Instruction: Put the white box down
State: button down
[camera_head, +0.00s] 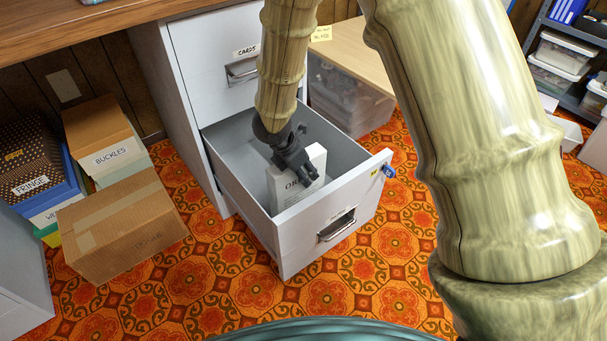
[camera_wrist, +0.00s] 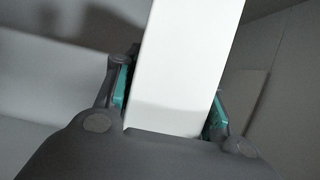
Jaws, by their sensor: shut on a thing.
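The white box (camera_head: 283,190) stands roughly upright inside the open lower drawer (camera_head: 231,199) of the grey filing cabinet. Dark lettering starting "OR" shows on its face. My gripper (camera_head: 300,165) reaches down into the drawer and is shut on the box near its top. In the wrist view the box (camera_wrist: 185,65) fills the space between the fingers (camera_wrist: 170,100), with a teal pad on each side. The drawer front hides the lower end of the box, so I cannot tell whether it touches the drawer floor.
The upper drawer (camera_head: 206,62), labelled "CARDS", is shut. A cardboard carton (camera_head: 130,228) and boxes labelled "BUCKLES" (camera_head: 112,157) and "FRINGE" (camera_head: 35,185) stand left. A clear bin (camera_head: 345,100) stands behind the drawer. Patterned carpet (camera_head: 330,285) before the drawer is clear.

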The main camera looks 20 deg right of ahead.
jog(key=c, duration=0.9)
grip_release()
jog(key=p+v, duration=0.6)
jog(key=v, duration=0.6)
jog(key=shift+r, duration=0.1)
